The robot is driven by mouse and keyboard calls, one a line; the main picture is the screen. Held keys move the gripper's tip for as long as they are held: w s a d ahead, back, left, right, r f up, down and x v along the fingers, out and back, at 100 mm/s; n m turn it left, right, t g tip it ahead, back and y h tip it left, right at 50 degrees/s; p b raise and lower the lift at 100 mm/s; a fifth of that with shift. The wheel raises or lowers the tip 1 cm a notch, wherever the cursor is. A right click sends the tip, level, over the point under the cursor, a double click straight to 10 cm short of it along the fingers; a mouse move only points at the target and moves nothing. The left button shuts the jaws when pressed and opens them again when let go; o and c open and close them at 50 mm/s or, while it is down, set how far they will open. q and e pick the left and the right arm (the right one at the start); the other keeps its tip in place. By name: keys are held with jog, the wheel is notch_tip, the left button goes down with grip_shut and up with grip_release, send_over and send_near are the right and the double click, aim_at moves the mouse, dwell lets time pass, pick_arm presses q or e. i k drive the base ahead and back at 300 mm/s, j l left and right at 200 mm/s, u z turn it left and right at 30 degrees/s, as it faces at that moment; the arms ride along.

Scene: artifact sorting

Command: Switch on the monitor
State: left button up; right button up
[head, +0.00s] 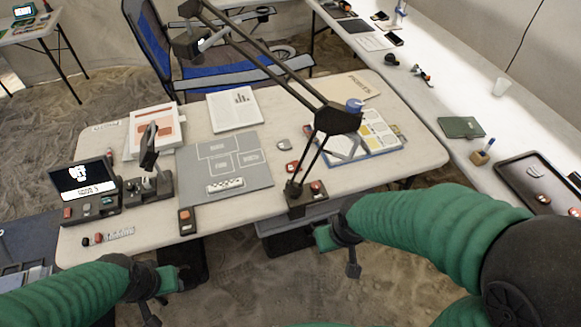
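A small monitor (84,178) stands at the table's left end. Its dark screen shows a white figure and a line of text. A dark control box (92,206) with a red button (67,212) and other buttons sits directly in front of it. My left gripper (168,293) is low at the front left, off the table's front edge and apart from the monitor. Its dark fingers look spread and empty. My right gripper (338,254) is in front of the table near the lamp base, also spread and empty. Contact with the table edge is unclear.
A jointed lamp arm (290,85) crosses above the table from its base (306,201), which has a red button. A separate button box (187,221) sits at the front edge. A microscope-like device (150,165), grey mat (247,146), papers and a clipboard occupy the tabletop (285,118).

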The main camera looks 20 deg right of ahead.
aim_at(67, 214)
jog(key=i+j+u, duration=0.1)
jog(key=j+u, duration=0.25)
jog(key=i+j+u, duration=0.15)
jog(key=u, duration=0.2)
jog(key=i+j+u, duration=0.15)
jog(key=u, duration=0.2)
jog(key=i+j+u, duration=0.45)
jog(key=i+u, duration=0.2)
jog(key=i, duration=0.15)
